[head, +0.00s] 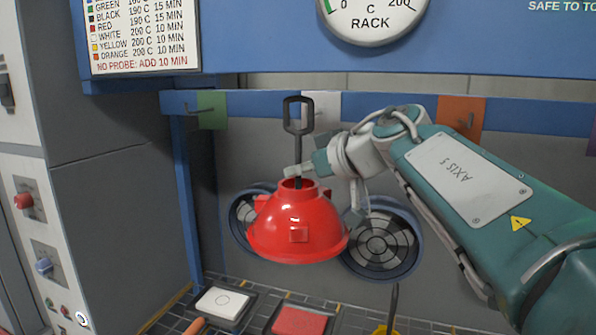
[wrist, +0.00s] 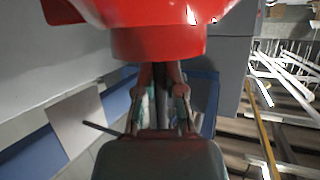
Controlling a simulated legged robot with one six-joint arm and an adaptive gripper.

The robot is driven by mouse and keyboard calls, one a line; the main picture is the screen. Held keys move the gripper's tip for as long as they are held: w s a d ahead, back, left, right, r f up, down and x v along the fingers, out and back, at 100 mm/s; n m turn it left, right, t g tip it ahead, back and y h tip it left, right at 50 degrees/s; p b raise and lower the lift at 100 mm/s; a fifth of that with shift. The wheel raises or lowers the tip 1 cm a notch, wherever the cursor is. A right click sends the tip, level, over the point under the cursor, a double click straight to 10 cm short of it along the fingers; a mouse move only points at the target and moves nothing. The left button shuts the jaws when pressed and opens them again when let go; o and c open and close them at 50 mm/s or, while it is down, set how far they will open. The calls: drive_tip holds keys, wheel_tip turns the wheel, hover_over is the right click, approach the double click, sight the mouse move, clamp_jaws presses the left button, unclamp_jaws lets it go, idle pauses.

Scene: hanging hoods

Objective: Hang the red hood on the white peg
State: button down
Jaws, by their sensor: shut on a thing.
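The red hood (head: 298,222) hangs upright in the air, wide rim down, with a dark stem ending in a loop (head: 298,115) at the top. My gripper (head: 299,171) is shut on it at the stem, just above the red neck. The white peg's plate (head: 327,107) is on the blue rail, just right of the loop in the head view; the peg itself is hard to make out there. In the wrist view the red hood (wrist: 155,40) fills the top, and a dark peg sticks out from the pale plate (wrist: 78,118), apart from my gripper (wrist: 160,80).
A green-backed peg (head: 211,112) is to the left on the blue rail and an orange-backed peg (head: 460,115) to the right; both look empty. Round fans (head: 381,243) sit in the wall behind the hood. White and red pads (head: 299,321) lie below.

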drive_tip(key=shift+w+a, duration=0.1)
drive_tip(key=shift+w, duration=0.25)
drive_tip(key=shift+w+d, duration=0.3)
drive_tip(key=shift+w, duration=0.1)
drive_tip(key=shift+w+d, duration=0.15)
drive_tip(key=shift+w, duration=0.15)
drive_tip(key=shift+w+d, duration=0.35)
drive_tip(key=shift+w, duration=0.5)
drive_tip(key=shift+w+d, duration=0.3)
drive_tip(key=shift+w, duration=0.55)
drive_tip(key=shift+f, duration=1.15)
idle(0.4)
